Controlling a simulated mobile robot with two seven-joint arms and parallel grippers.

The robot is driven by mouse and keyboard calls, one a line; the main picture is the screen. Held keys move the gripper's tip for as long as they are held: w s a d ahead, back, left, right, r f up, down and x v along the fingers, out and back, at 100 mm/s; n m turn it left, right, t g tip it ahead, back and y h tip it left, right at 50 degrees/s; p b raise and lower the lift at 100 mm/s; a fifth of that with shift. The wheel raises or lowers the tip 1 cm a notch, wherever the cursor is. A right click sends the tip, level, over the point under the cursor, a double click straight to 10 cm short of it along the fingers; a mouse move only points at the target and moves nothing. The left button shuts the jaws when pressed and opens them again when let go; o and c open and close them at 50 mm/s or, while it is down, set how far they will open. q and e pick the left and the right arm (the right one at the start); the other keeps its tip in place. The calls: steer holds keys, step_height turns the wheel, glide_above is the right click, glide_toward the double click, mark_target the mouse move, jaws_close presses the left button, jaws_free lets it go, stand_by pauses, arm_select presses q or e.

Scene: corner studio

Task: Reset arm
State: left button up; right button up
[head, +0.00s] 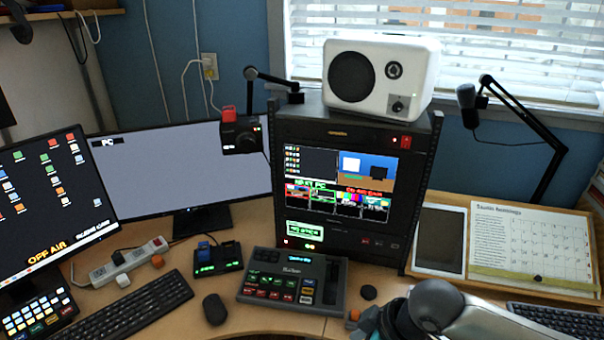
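My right arm comes in at the bottom right, a grey and silver link bent over the desk edge. My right gripper (372,322) is at its left end, low in the picture. The arm and the bottom edge hide most of it, so I cannot tell if its fingers are open or shut. A small orange knob-like thing (354,315) shows just left of it; I cannot tell if they touch. My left gripper is not in view.
Behind stands a rack (341,127) with a white speaker (380,72) on top. A tablet (440,240), calendar (530,243) and microphone arm (527,118) are at right.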

steer(key=s+a+m+t, duration=0.1)
steer(key=s+a+m, duration=0.1)
steer(key=s+a, duration=0.4)
steer(key=s+d+f+m+h, duration=0.2)
steer(key=s+d+m+h, duration=0.2)
steer(key=s+d+m, duration=0.6)
step_height(320, 180, down, 27)
steer(key=s+d+n+g+b, duration=0.1)
steer(key=s+d+n+b, duration=0.15)
steer(key=b, duration=0.25)
arm_select(q)
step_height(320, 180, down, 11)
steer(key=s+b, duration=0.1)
steer(key=b, duration=0.4)
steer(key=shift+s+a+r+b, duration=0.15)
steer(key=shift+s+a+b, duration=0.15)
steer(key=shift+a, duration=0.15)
arm_select(e)
steer(key=s+d+f, duration=0.1)
steer(key=s+f, duration=0.6)
steer(key=f, duration=0.2)
steer(key=s+d+f+g, duration=0.1)
steer(key=s+f, duration=0.7)
steer(key=f, duration=0.2)
steer(key=shift+d+f+g, duration=0.2)
steer(key=shift+d+g, duration=0.1)
steer(key=shift+d, duration=0.1)
